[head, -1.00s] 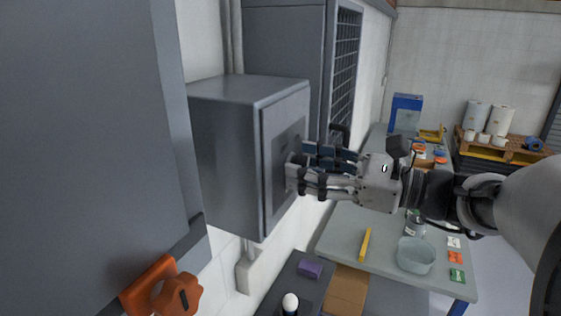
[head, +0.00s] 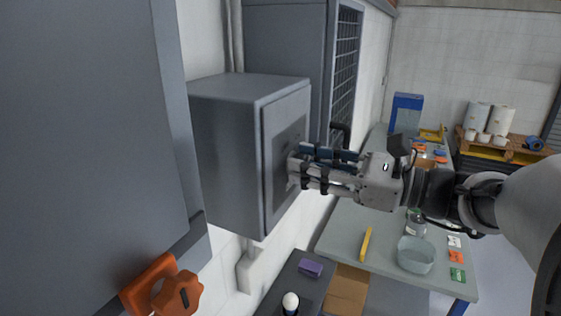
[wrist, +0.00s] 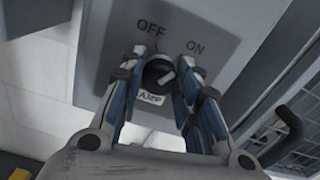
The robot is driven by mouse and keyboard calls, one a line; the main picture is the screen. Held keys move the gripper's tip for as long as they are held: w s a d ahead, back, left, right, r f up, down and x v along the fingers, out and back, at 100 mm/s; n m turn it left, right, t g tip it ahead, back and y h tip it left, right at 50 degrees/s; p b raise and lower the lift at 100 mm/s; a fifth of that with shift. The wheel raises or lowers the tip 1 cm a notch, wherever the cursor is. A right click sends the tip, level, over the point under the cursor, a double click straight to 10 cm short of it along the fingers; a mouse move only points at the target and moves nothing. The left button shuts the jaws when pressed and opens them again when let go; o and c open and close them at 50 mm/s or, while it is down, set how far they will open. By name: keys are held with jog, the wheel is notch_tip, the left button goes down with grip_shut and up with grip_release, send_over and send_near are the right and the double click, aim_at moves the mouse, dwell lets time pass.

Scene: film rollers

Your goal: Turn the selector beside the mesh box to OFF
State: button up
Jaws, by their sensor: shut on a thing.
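The selector is a round dark knob (wrist: 157,70) with a pale bar, on a grey plate marked OFF above it and ON to the upper right. The exact direction of the bar is hard to tell. My gripper (wrist: 164,60) has its blue-padded fingers on both sides of the knob, shut on it. In the head view my gripper (head: 295,168) reaches the front of a grey wall box (head: 228,150) and hides the knob. The mesh box (head: 344,75) stands just behind that box.
A black handle (head: 343,132) sticks out near the mesh box; it also shows at right in the wrist view (wrist: 286,128). An orange knob (head: 177,294) is on the near left cabinet (head: 85,140). A bench (head: 340,235) with a clear bowl (head: 415,254) lies below.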

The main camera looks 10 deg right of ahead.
jog(key=shift+a+f+n+b, duration=0.1)
jog(key=shift+f+n+b, duration=0.05)
jog(key=shift+n+b, duration=6.1)
jog(key=shift+b, duration=0.4)
jog(key=o, duration=1.1)
jog(key=shift+c, duration=0.2)
jog(key=shift+s+m, duration=0.1)
jog(key=shift+m, duration=0.15)
jog(key=v, duration=1.2)
